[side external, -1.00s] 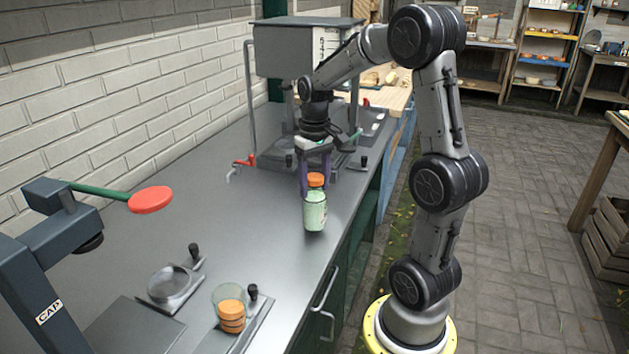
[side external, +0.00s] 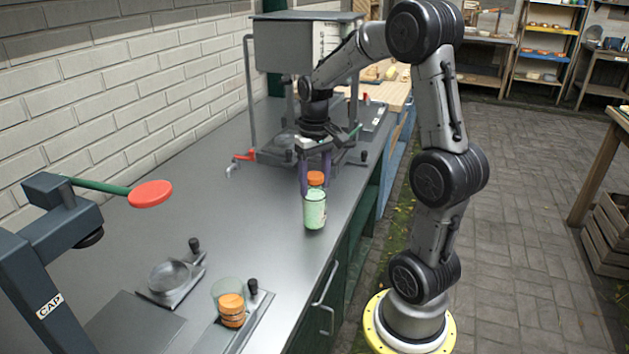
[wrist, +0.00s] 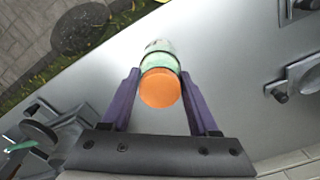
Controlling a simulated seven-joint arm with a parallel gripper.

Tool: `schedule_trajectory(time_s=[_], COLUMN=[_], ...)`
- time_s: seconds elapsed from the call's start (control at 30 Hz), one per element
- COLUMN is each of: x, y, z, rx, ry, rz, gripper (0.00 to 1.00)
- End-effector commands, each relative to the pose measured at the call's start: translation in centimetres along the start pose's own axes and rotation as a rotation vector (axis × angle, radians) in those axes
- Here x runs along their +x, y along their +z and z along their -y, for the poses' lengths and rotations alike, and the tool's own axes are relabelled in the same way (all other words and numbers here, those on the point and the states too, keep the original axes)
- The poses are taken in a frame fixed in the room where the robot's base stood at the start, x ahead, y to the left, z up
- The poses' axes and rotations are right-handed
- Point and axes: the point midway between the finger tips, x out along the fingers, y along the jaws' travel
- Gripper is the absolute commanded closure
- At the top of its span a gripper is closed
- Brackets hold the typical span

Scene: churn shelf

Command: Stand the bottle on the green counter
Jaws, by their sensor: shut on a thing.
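The bottle (side external: 315,210) is pale green with an orange cap (side external: 316,178) and looks about upright near the front edge of the counter. The counter (side external: 240,240) has a grey metal top and green cabinet fronts. My gripper (side external: 315,186) points down from above and is shut on the bottle. In the wrist view my gripper's purple fingers (wrist: 163,82) flank the bottle (wrist: 160,58), with the orange cap (wrist: 160,89) facing the camera. The exact finger contact is not clear. I cannot tell whether the bottle's base touches the counter top.
A clear cup with orange discs (side external: 231,309) stands nearer the camera. A round dish fixture (side external: 172,280) is beside it. A dark CAP stand (side external: 40,260) with a red disc (side external: 150,194) is at left. A grey machine (side external: 290,50) stands behind my gripper. Mid-counter is clear.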

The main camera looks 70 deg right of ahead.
Motion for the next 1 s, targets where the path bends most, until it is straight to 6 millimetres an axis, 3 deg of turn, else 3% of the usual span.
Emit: schedule_trajectory(time_s=[0.67,0.7,0.9,1.0], x=[0.49,0.49,0.52,0.54], y=[-0.05,-0.05,-0.03,-0.02], z=[0.00,0.00,0.00,0.00], rx=[0.000,0.000,0.000,0.000], ry=[0.000,0.000,0.000,0.000], rz=[-0.003,-0.003,-0.002,-0.001], gripper=[1.00,0.38,0.04,0.04])
